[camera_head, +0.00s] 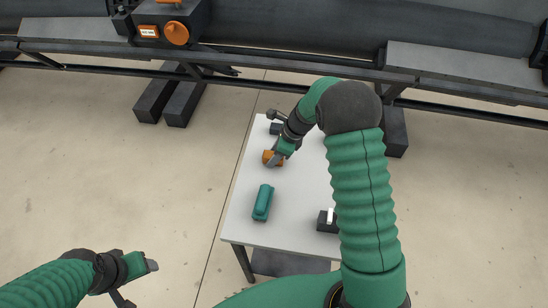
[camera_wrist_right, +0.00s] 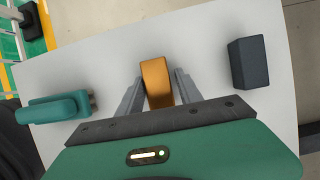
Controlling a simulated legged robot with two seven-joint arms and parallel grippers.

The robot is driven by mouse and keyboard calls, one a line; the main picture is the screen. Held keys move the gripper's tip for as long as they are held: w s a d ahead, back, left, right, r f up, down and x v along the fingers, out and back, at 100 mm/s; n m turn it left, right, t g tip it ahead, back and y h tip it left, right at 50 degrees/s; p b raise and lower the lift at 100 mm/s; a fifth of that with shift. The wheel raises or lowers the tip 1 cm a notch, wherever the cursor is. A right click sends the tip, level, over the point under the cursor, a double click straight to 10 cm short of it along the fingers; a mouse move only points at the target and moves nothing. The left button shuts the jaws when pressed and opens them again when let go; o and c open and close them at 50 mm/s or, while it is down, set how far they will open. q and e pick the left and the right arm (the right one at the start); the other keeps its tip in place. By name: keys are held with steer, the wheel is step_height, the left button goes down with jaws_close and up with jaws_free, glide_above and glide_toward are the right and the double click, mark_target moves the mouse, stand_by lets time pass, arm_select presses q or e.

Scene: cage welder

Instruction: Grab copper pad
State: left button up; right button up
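The copper pad is a small orange-brown block (camera_head: 267,157) on the white table. It also shows in the right wrist view (camera_wrist_right: 157,80). My right gripper (camera_head: 274,161) is low over the table at the pad. In the right wrist view its two grey fingers (camera_wrist_right: 159,92) are apart, one on each side of the pad, with a thin gap visible on the right side. Contact with the left finger is hard to tell. My left gripper (camera_head: 138,281) is open and empty at the lower left, over the floor, away from the table.
The white table (camera_head: 293,185) also holds a teal object (camera_head: 263,202), a dark block (camera_head: 276,128) and a black item with a white part (camera_head: 327,220). My right arm hides the table's right side. A large dark pipe and rail (camera_head: 290,68) run behind.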

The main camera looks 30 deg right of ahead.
steer(key=c, duration=0.5)
steer(key=shift+a, duration=0.25)
jaws_close()
steer(key=shift+d+r, duration=0.1)
steer(key=shift+d, duration=0.05)
